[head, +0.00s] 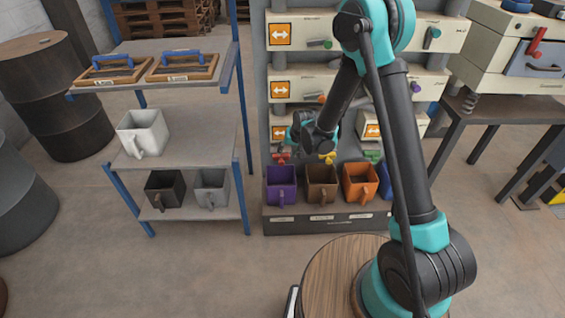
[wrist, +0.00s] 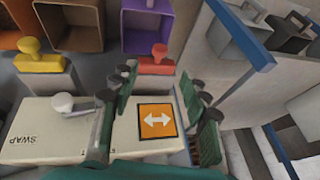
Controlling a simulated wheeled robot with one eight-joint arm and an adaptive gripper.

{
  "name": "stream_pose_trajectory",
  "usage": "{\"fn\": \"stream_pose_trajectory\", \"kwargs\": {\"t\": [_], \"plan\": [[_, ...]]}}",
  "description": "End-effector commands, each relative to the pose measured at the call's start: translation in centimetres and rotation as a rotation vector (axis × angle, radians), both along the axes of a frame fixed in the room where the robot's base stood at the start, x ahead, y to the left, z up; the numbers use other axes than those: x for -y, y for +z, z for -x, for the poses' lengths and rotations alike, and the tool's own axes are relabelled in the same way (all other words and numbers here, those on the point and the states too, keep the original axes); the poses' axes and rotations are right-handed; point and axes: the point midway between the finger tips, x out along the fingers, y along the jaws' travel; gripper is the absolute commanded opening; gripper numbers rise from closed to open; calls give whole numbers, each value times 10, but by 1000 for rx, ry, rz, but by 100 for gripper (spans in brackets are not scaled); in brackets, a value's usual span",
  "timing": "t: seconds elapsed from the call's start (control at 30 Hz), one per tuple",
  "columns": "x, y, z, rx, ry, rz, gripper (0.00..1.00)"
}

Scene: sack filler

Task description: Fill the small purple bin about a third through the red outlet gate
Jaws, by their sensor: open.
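The purple bin (head: 281,184) stands upright on the low ledge at the left end of a row of bins, below the red outlet gate (head: 280,157). I see no material in it from here. The wrist view shows part of the purple bin (wrist: 147,24) and the red gate handle (wrist: 157,62). My gripper (head: 303,132) is in front of the dispenser, above and right of the red gate. In the wrist view my gripper (wrist: 158,88) is open, with the red handle just beyond its fingertips. Nothing is held, and I cannot tell whether it touches the handle.
A brown bin (head: 321,184) and an orange bin (head: 360,183) stand right of the purple one. The yellow gate (head: 327,158) is close by on the right. A blue-posted shelf (head: 190,133) with a white bin (head: 143,132) stands left. The floor between is clear.

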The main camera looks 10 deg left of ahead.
Motion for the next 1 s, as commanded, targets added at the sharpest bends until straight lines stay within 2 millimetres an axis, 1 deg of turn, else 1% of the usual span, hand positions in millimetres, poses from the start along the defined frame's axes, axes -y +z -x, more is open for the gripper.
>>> {"fn": "stream_pose_trajectory", "kwargs": {"t": [0.1,0.4,0.6,0.8,1.0], "plan": [[-6,-18,-6,0,0,0,46],[-21,-61,-22,0,1,0,46],[-29,-85,-30,0,0,0,46],[-33,-97,-34,0,0,0,46],[-33,-99,-34,0,0,0,46]]}}
